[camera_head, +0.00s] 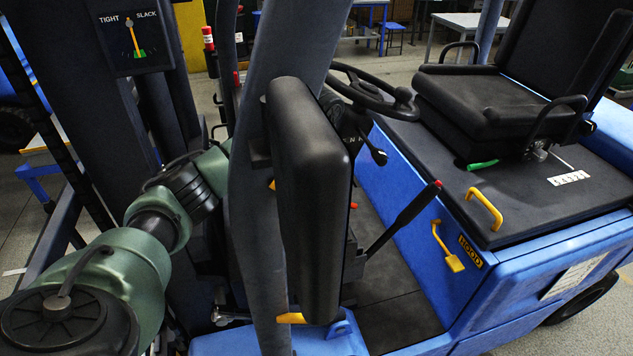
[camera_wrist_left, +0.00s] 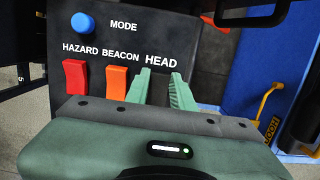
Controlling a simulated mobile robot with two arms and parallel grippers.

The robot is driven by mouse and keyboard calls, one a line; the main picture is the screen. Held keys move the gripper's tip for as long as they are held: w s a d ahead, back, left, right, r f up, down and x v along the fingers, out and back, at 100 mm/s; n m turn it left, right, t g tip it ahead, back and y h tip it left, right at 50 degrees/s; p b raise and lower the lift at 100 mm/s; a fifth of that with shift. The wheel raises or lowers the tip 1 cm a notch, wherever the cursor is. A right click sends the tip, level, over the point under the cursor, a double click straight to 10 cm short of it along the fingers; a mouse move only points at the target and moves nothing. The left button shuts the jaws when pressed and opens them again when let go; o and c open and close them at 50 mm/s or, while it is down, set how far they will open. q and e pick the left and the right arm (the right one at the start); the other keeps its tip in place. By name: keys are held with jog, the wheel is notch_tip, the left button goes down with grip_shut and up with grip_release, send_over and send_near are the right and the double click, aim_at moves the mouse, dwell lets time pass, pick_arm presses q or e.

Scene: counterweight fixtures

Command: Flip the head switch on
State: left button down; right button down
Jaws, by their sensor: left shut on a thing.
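In the left wrist view, a dark panel (camera_wrist_left: 215,70) carries the labels HAZARD, BEACON and HEAD. The two green fingers of my left gripper (camera_wrist_left: 161,90) reach onto it just below the HEAD label, with a narrow gap between them. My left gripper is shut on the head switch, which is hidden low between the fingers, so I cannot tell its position. In the head view, my green left arm comes in from the left and passes behind a dark pillar; its gripper is hidden there. My right gripper is in neither view.
A red hazard switch (camera_wrist_left: 76,80) and an orange beacon switch (camera_wrist_left: 116,83) sit left of my fingers, with a blue mode button (camera_wrist_left: 83,24) above. In the head view, the pillar (camera_head: 250,200) and a black padded mirror-like part (camera_head: 310,190) block the middle. The steering wheel (camera_head: 375,90) is behind.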

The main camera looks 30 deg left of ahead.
pick_arm(q)
jog(key=shift+w+a+g+h, duration=0.15)
jog(key=shift+a+g+h, duration=0.05)
jog(key=shift+g+h, duration=0.45)
jog(key=c, duration=1.2)
grip_release()
jog(key=shift+f, duration=0.1)
